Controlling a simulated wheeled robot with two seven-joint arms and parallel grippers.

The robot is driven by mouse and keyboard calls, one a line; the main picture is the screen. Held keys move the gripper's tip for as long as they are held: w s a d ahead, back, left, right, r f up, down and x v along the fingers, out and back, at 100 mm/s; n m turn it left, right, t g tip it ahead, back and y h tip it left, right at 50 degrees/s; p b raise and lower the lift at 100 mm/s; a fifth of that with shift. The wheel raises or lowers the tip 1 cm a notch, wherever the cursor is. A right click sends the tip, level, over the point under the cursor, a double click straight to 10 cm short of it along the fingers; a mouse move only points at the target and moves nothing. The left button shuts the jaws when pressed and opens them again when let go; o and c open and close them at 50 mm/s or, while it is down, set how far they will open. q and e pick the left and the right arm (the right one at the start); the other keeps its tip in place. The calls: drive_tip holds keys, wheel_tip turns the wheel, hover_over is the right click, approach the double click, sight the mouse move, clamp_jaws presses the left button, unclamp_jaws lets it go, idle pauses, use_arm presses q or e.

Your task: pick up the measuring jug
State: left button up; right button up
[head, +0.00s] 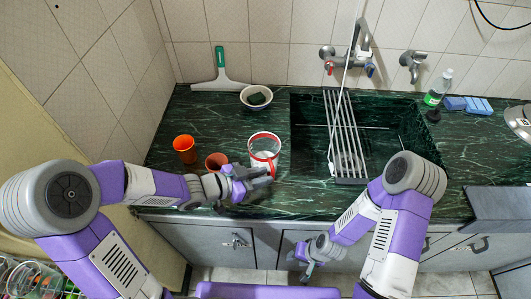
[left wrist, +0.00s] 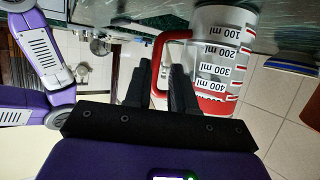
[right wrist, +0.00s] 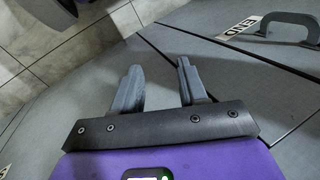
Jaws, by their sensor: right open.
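The measuring jug (head: 264,157) is clear with a red rim and stands on the green counter left of the sink. It shows upside down in the left wrist view (left wrist: 222,60), with its ml marks and red handle (left wrist: 158,62). My left gripper (head: 255,182) is at the jug's near side.
Two orange cups (head: 184,147) (head: 216,161) stand left of the jug. A bowl (head: 256,98) and a squeegee (head: 221,75) are behind it. The sink (head: 405,118) with a metal rack (head: 343,125) lies to the right. A bottle (head: 438,88) and blue sponges (head: 467,105) stand farther right.

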use_arm(q)
drive_tip(key=shift+w+d+f+b, duration=0.1)
drive_tip(key=shift+d+f+b, duration=0.4)
drive_tip(key=shift+d, duration=0.3)
drive_tip(key=b+x, duration=0.2)
drive_tip(key=x, duration=0.1)
drive_tip(key=shift+w+d+f, duration=0.1)
drive_tip(key=shift+f, duration=0.1)
drive_tip(key=shift+w+d+f, duration=0.1)
drive_tip(key=shift+w+d, duration=0.05)
drive_tip(key=shift+d, duration=0.15)
drive_tip(key=shift+w, duration=0.1)
clamp_jaws()
